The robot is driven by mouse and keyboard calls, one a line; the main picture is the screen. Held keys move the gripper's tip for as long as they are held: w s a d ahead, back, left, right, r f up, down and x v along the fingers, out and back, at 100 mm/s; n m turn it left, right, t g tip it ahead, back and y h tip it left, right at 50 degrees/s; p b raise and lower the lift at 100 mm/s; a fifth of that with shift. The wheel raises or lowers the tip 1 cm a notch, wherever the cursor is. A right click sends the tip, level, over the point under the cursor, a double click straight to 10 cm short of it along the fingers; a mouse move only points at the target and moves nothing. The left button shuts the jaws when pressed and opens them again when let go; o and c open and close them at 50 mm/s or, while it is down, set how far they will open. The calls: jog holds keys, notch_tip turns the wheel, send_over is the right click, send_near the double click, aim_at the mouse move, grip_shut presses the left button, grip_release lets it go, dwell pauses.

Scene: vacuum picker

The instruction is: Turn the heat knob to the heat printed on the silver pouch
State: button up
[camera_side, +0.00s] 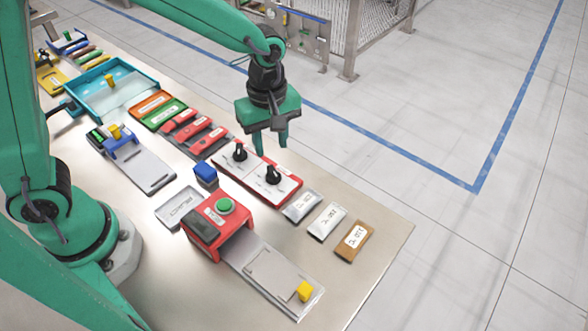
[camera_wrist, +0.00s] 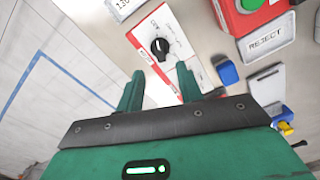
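Two black knobs stand on a white panel with a red edge (camera_side: 258,181) in the side view: a rear-left knob (camera_side: 240,152) and a front-right knob (camera_side: 273,175). I cannot read which is the heat knob. One knob (camera_wrist: 160,48) shows in the wrist view, just beyond my fingertips. My gripper (camera_side: 271,148) is open and empty above the panel, apart from both knobs. Its two spread fingers show in the wrist view (camera_wrist: 159,70). A silver pouch (camera_side: 302,207) and a paler pouch (camera_side: 327,221) lie right of the panel; their print is unreadable there. A partly cut-off pouch label in the wrist view (camera_wrist: 122,6) seems to start with "130".
A brown pouch (camera_side: 354,241) lies near the table's right edge. A red machine with a green button (camera_side: 225,206) stands in front of the panel. A blue block (camera_side: 205,174) is beside a reject tray (camera_side: 170,216). Red pieces (camera_side: 190,128) lie behind-left.

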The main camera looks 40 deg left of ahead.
aim_at(273, 170)
jog(key=shift+f, duration=3.9)
grip_shut()
